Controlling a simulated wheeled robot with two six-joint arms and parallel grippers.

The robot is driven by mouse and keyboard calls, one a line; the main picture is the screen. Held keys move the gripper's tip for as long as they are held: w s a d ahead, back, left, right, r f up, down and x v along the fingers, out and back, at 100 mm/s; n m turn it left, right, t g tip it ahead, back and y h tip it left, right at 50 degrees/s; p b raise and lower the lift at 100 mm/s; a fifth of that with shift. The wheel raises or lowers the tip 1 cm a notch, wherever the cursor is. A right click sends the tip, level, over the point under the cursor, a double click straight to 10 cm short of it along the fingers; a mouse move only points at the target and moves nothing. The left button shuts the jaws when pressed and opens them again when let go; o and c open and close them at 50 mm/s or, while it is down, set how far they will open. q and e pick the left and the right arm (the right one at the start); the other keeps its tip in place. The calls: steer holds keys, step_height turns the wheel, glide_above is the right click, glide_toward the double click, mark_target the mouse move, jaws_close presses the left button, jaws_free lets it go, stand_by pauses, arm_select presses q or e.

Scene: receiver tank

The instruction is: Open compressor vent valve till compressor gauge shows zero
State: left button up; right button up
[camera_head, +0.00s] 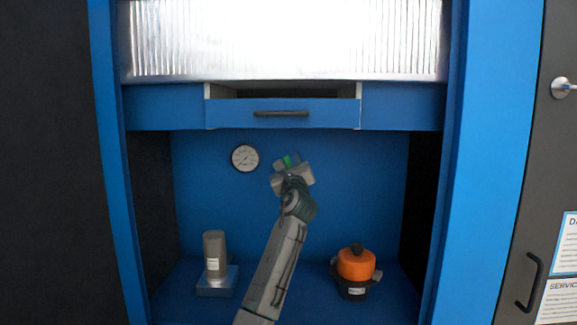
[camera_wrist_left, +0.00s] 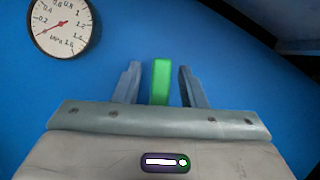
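The green valve handle (camera_wrist_left: 160,82) stands upright between the two fingers of my left gripper (camera_wrist_left: 160,88) in the left wrist view. The fingers are open, with a narrow blue gap on each side of the handle. In the head view the left gripper (camera_head: 291,162) is at the blue back wall, and a bit of green handle (camera_head: 290,160) shows at its tip. The valve's base is hidden. The round white gauge (camera_head: 245,158) is on the wall left of the gripper. It also shows in the left wrist view (camera_wrist_left: 62,24), its red needle pointing lower left, exact value unclear.
A grey cylinder on a blue block (camera_head: 216,283) stands on the alcove floor at left. An orange-topped black device (camera_head: 355,265) stands at right. A slightly open blue drawer (camera_head: 282,115) with a dark handle is above the gripper. Side walls bound the alcove.

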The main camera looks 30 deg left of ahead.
arm_select(q)
steer(key=shift+w+a+r, duration=0.1)
steer(key=shift+w+a, duration=0.15)
jaws_close()
